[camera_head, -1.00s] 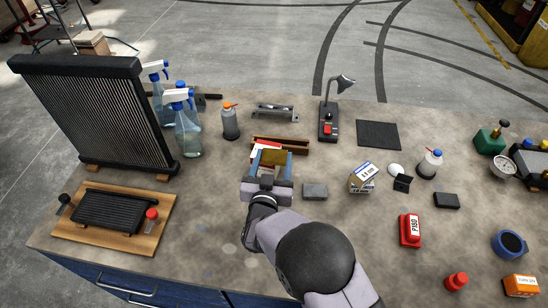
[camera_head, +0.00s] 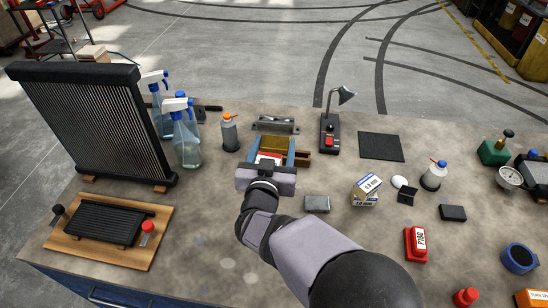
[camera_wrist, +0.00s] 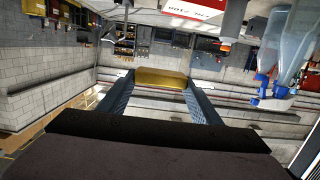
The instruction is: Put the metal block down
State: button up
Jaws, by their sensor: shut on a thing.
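The metal block (camera_head: 278,142) is brass-coloured and sits between the tips of my gripper (camera_head: 277,146), which is shut on it. In the wrist view the block (camera_wrist: 161,77) spans the gap between the two blue-grey fingers. In the head view it appears over the left part of a shallow wooden tray (camera_head: 301,158), just in front of a grey metal bracket (camera_head: 276,124). I cannot tell its exact height above the bench. My gripper hides much of the tray.
A red and white box (camera_head: 268,158) shows between my fingers, partly hidden. A grey block (camera_head: 316,204) lies to the right of my wrist. A lamp stand (camera_head: 330,132) and spray bottles (camera_head: 186,140) flank the tray. Bare bench lies left of my gripper.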

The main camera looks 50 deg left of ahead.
aim_at(264, 138)
jog(key=shift+r, duration=0.4)
jog(key=shift+a+f+b, duration=0.2)
jog(key=shift+a+b, duration=0.4)
jog(key=shift+b, duration=0.4)
jog(key=shift+w+a+b, duration=0.1)
jog(key=shift+a+b, duration=0.75)
jog(key=shift+b, duration=0.2)
jog(key=shift+a+r+b, duration=0.3)
jog(key=shift+a+b, duration=0.35)
jog(key=shift+a, duration=0.05)
jog(key=shift+f+p, duration=1)
jog(key=shift+f, duration=3.9)
jog(key=shift+f, duration=0.2)
jog(key=o, duration=1.5)
jog(key=shift+c, duration=0.2)
